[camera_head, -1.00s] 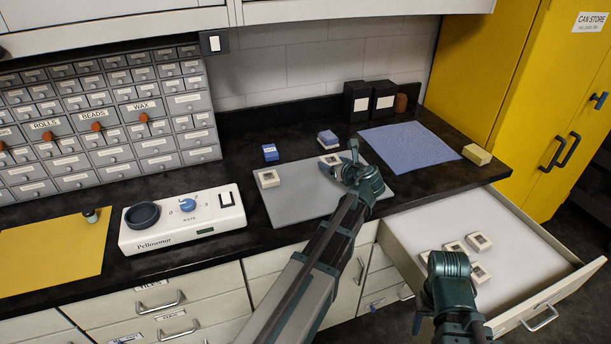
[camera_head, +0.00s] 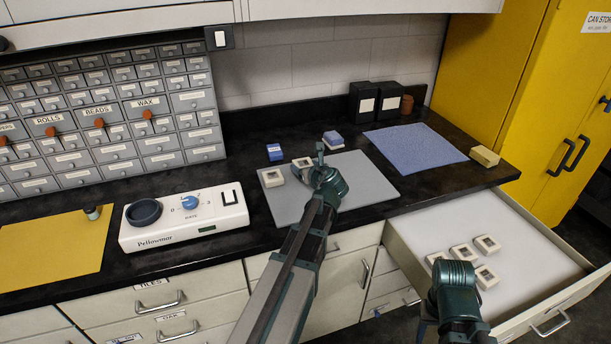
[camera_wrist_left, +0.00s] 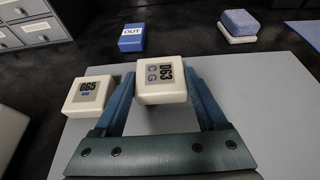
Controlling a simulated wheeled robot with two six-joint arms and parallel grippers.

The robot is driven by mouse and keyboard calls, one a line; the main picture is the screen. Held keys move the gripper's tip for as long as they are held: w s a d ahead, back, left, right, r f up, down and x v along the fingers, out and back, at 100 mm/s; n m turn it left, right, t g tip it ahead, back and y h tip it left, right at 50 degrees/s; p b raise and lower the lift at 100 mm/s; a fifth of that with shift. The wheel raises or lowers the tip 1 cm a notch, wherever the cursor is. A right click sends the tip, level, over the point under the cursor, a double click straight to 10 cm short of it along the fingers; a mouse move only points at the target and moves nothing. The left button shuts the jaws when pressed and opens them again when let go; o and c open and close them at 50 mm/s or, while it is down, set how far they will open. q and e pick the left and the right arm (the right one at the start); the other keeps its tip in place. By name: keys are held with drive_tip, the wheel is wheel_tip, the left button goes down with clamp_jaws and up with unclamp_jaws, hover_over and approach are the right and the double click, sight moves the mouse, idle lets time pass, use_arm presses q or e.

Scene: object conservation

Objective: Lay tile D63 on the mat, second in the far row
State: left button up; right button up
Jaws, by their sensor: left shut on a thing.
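The white tile D63 (camera_wrist_left: 162,82) is between the fingers of my left gripper (camera_wrist_left: 160,88), which is shut on it. In the head view the held tile (camera_head: 301,164) is over the far part of the grey mat (camera_head: 365,185); I cannot tell whether it touches the mat. Tile G65 (camera_wrist_left: 88,96) lies on the mat just left of D63, with a small gap between them. It also shows in the head view (camera_head: 271,177). My right gripper (camera_head: 430,325) is at the drawer's near left; its fingers are mostly hidden.
A blue block marked OUT (camera_head: 275,152) and a blue-topped white block (camera_head: 333,139) stand behind the mat. A blue cloth (camera_head: 415,143) lies to the right. The open drawer (camera_head: 530,240) holds several white tiles (camera_head: 462,253). A white dial device (camera_head: 185,218) stands left.

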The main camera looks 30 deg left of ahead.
use_arm(q)
drive_tip(key=shift+f+b, duration=0.35)
drive_tip(key=shift+f, duration=0.55)
use_arm(e)
drive_tip(key=shift+f, duration=0.9)
use_arm(q)
drive_tip(key=shift+f, duration=0.15)
drive_tip(key=o, duration=1.5)
drive_tip(key=shift+c, duration=0.2)
use_arm(e)
drive_tip(key=shift+f, duration=0.15)
use_arm(q)
drive_tip(key=shift+r, duration=0.25)
drive_tip(key=p+v, duration=0.4)
drive_tip(key=v, duration=0.6)
drive_tip(key=shift+s+d+r, duration=0.1)
drive_tip(key=shift+s+r, duration=0.05)
drive_tip(key=shift+r, duration=0.05)
drive_tip(key=shift+p+v, duration=0.3)
drive_tip(key=shift+v, duration=0.45)
use_arm(e)
drive_tip(key=shift+r, duration=2.45)
